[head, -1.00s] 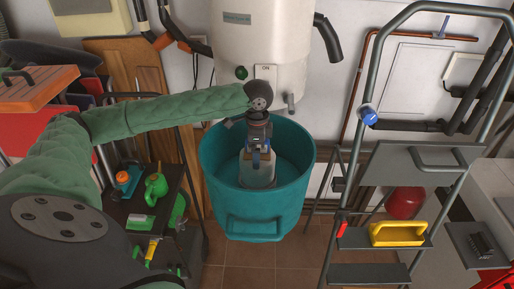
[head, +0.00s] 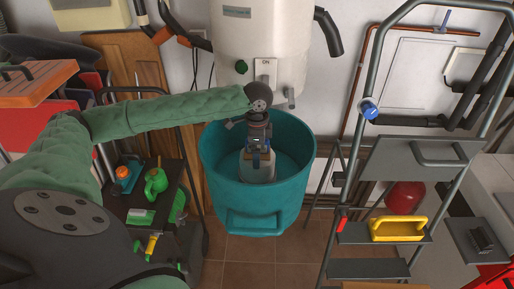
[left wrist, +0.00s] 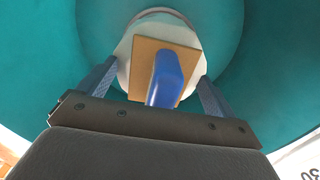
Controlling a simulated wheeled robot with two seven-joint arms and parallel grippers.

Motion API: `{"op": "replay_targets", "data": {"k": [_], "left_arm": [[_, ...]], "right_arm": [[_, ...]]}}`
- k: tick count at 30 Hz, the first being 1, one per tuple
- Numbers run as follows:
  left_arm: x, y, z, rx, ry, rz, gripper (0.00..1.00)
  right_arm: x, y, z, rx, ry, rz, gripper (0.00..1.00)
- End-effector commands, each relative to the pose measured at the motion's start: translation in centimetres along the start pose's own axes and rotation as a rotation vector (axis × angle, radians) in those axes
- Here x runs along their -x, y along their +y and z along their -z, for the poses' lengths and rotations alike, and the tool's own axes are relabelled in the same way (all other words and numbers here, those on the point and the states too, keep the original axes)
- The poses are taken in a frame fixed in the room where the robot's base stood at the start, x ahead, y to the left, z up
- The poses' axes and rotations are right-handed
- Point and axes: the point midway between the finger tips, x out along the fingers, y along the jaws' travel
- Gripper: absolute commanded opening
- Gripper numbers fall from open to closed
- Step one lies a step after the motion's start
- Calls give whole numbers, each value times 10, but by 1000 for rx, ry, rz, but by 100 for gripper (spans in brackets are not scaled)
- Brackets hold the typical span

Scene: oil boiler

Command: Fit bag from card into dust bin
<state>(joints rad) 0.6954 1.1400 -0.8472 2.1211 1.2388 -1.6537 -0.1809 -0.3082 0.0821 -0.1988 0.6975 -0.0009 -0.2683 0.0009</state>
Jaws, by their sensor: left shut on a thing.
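The dust bin (head: 224,170) is a round teal tub on the tiled floor, open at the top; its wall also shows in the left wrist view (left wrist: 275,70). My left gripper (head: 258,152) points straight down inside its rim. It is shut on the bag (head: 258,173), a pale bag hanging upright below the fingers. In the left wrist view the bag (left wrist: 125,50) has a square brown card (left wrist: 143,62) on top, with a blue bar standing on it. The fingers (left wrist: 155,90) are on either side of the card. Whether the bag touches the bin floor is hidden. My right gripper is out of view.
A white boiler tank (head: 262,40) stands close behind the bin. A dark shelf cart (head: 140,200) with a green watering can (head: 156,183) is at the left. A stepladder with a yellow caddy (head: 398,230) stands at the right. Bare floor (head: 255,255) lies in front.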

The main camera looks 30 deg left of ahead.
Motion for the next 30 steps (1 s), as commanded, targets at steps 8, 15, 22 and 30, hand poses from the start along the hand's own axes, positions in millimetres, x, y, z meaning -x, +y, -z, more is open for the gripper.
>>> {"op": "replay_targets", "data": {"k": [8,15,22,30], "left_arm": [[-7,0,0,0,-1,0,52],[-13,0,0,0,-1,0,52],[-14,0,0,0,-1,0,100],[-14,0,0,0,-1,0,100]], "right_arm": [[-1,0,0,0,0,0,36],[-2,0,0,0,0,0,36],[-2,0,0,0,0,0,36],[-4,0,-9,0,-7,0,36]]}}
